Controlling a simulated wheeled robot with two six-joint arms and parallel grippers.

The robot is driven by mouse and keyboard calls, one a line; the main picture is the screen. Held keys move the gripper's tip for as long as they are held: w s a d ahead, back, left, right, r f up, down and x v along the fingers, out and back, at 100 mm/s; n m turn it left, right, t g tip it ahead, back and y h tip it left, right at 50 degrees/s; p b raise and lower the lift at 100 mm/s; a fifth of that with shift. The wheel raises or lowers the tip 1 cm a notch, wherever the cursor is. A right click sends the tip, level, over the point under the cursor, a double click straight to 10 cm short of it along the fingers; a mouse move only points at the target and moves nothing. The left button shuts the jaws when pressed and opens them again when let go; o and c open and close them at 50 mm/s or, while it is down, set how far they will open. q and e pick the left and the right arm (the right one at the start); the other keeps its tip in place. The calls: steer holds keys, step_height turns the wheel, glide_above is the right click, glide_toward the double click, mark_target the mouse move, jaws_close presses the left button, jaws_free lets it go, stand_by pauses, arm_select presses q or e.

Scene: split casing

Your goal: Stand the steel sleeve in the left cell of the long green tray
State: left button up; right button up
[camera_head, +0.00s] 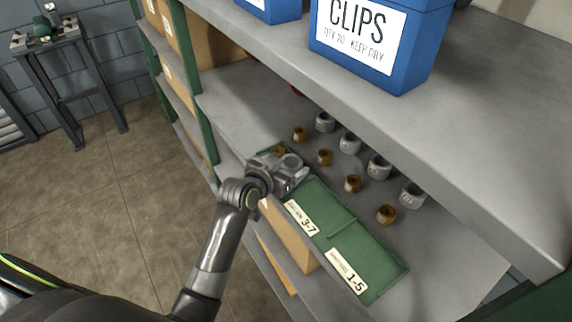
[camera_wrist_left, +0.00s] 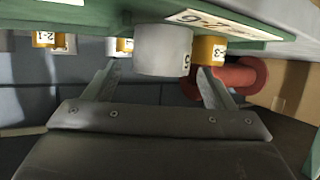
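The long green tray (camera_head: 345,238) lies along the shelf's front edge, with labels reading 3-7 and 1-5. My left gripper (camera_head: 290,172) is low over the tray's far left end and hides most of its left cell. In the left wrist view, a pale grey steel sleeve (camera_wrist_left: 163,50) is between the fingers of my left gripper (camera_wrist_left: 160,70), in front of the green tray wall (camera_wrist_left: 100,16). The fingers look apart, with small gaps beside the sleeve. Whether the sleeve touches the tray floor cannot be told. My right gripper is not in view.
Several grey sleeves (camera_head: 378,167) and brass bushings (camera_head: 353,184) stand in rows behind the tray. Blue bins (camera_head: 385,45) stand on the upper shelf, which overhangs the rows. A red spool-like object (camera_wrist_left: 240,80) shows in the left wrist view. The shelf right of the rows is bare.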

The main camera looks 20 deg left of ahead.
arm_select(q)
steer(key=shift+r, duration=0.1)
steer(key=shift+s+r, duration=0.1)
steer(key=b+v, duration=0.1)
steer(key=v, duration=1)
steer(key=shift+s+r, duration=0.25)
steer(key=shift+s, duration=0.05)
